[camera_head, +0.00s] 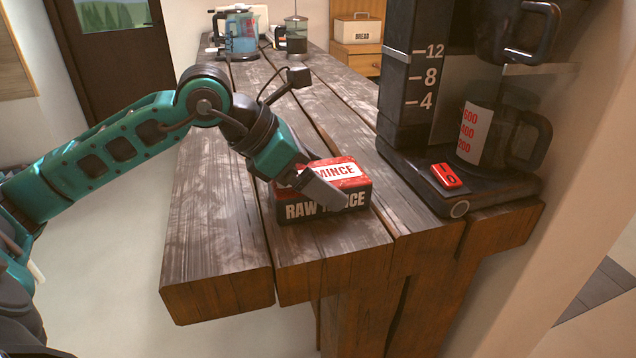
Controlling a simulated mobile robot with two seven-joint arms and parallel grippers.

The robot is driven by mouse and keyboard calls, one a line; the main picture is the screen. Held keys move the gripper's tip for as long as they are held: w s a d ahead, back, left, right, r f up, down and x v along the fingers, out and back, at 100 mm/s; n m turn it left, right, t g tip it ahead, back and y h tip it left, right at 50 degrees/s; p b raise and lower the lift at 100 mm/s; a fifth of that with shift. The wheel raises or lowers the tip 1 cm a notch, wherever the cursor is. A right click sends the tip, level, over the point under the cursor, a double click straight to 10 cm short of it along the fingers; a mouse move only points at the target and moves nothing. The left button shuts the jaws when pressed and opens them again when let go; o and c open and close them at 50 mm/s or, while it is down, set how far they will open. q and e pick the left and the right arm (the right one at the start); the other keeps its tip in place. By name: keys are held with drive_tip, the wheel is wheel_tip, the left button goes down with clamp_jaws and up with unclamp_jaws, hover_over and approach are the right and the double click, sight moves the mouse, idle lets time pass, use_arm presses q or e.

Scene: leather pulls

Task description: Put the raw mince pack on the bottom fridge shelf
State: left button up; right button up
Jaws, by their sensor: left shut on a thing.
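The raw mince pack (353,180) is a small box with a red and white top and dark sides lettered "RAW MINCE". It sits near the front end of the wooden counter (215,230). My left gripper (322,190) reaches in from the left and is shut on the pack, with a grey finger across its top and front. The far finger is mostly hidden, and I cannot tell whether the pack is lifted off the wood. My right gripper is not in view. No fridge or fridge shelf shows.
A tall coffee maker (405,100) with a glass jug (490,135) stands close to the right of the pack. At the back are a kettle (241,35), a French press (294,37) and a bread box (358,29). The counter left of the pack is clear.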

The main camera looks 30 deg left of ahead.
use_arm(q)
wheel_tip(320, 180, up, 20)
drive_tip(key=p, duration=0.5)
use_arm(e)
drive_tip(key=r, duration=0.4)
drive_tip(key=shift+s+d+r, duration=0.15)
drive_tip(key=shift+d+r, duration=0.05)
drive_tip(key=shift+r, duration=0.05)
